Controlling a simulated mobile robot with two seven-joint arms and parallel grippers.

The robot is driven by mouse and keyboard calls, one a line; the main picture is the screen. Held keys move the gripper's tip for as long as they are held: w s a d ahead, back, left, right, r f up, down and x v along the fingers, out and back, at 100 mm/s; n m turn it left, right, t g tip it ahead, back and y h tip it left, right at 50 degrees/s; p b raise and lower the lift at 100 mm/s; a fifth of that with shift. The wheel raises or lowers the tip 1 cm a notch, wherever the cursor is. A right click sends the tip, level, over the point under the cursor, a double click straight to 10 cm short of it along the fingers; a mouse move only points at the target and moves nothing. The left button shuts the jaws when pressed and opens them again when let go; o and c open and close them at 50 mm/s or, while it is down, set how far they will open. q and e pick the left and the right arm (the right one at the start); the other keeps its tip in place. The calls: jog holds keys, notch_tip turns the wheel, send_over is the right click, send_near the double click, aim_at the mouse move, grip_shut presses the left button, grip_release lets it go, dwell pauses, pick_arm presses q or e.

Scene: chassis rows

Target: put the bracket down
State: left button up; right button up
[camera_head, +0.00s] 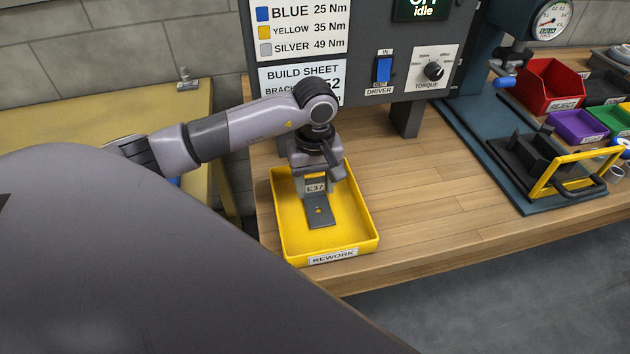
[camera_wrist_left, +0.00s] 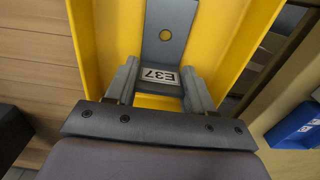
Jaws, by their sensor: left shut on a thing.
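The bracket (camera_head: 320,212) is a dark grey angled plate with a hole and a white label reading E37. My left gripper (camera_head: 316,180) is shut on its upright part, with the gripper pointing down. The bracket is inside the yellow REWORK tray (camera_head: 365,240), its flat part at or just above the tray floor; I cannot tell if it touches. In the left wrist view the bracket (camera_wrist_left: 165,52) shows between the two fingers (camera_wrist_left: 160,88), with yellow tray around it. My right gripper is not in view.
A grey driver panel (camera_head: 408,105) stands behind the tray. A blue press base (camera_head: 470,150), a black fixture with a yellow frame (camera_head: 560,175), a red REJECT bin (camera_head: 548,85) and a purple bin (camera_head: 578,127) are to the right. Bare wooden bench (camera_head: 425,190) lies right of the tray.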

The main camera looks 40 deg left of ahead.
aim_at(315, 198)
pick_arm(q)
jog(key=o, duration=1.1)
jog(key=shift+f, duration=0.1)
notch_tip(315, 198, up, 12)
jog(key=shift+r+b, duration=0.15)
jog(key=shift+b, duration=0.45)
